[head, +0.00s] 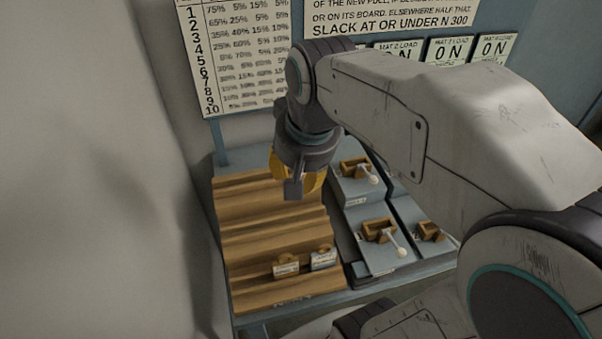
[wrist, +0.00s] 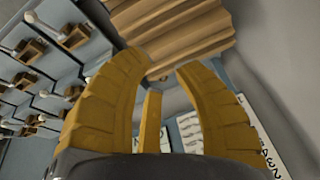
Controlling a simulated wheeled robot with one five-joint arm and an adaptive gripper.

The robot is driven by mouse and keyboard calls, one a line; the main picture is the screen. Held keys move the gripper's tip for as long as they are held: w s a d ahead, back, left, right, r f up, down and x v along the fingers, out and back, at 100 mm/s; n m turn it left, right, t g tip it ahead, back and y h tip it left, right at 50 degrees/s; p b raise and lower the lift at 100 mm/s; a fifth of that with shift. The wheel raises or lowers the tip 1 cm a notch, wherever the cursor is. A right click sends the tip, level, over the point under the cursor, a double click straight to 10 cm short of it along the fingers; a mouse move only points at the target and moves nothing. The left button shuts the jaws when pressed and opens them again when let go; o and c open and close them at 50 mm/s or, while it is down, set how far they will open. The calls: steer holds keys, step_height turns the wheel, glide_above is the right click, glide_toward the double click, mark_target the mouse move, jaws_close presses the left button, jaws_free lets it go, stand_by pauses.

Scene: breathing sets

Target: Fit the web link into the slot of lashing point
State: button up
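My gripper (head: 310,185) has yellow fingers and hangs above the upper right part of the wooden stepped rack. Two small tagged pieces (head: 286,265) (head: 323,259) sit on the rack's lower step, apart from the gripper; either may be the web link, but I cannot tell. Brown slotted brackets on grey plates, likely the lashing points, stand right of the rack: an upper one (head: 354,168), a lower one (head: 378,229) and a right one (head: 429,232). Their slots are too small to read.
The wooden rack (head: 265,235) has bare upper steps and also shows in the wrist view (wrist: 180,38). White-knobbed levers (head: 401,251) stick up beside the brackets. A number chart (head: 240,50) and "0 N" load signs (head: 493,48) stand behind. A pale wall (head: 90,200) is at left.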

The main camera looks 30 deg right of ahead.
steer(key=w+d+f+m+g, duration=0.1)
steer(key=w+d+f+m, duration=0.25)
steer(key=w, duration=0.45)
steer(key=w+d+f+m+g+b, duration=0.1)
steer(key=w+d+f+m, duration=0.25)
steer(key=w, duration=0.45)
steer(key=w+d+f+m+g, duration=0.1)
steer(key=w+d+f+m, duration=0.25)
steer(key=w, duration=0.35)
steer(key=shift+w+d+f+m+g+p, duration=0.15)
steer(key=shift+w+d+f+m, duration=0.6)
steer(key=shift+f, duration=2)
steer(key=shift+w+d+f+m+g+p, duration=0.15)
steer(key=shift+w+d+f+m, duration=0.55)
steer(key=shift+f, duration=2.1)
steer(key=shift+w+d+f+m+p, duration=0.35)
steer(key=shift+w+f+m, duration=0.6)
steer(key=shift+f, duration=1.8)
steer(key=shift+s+d, duration=0.1)
steer(key=shift+s, duration=0.1)
steer(key=shift+c, duration=0.2)
jaws_close()
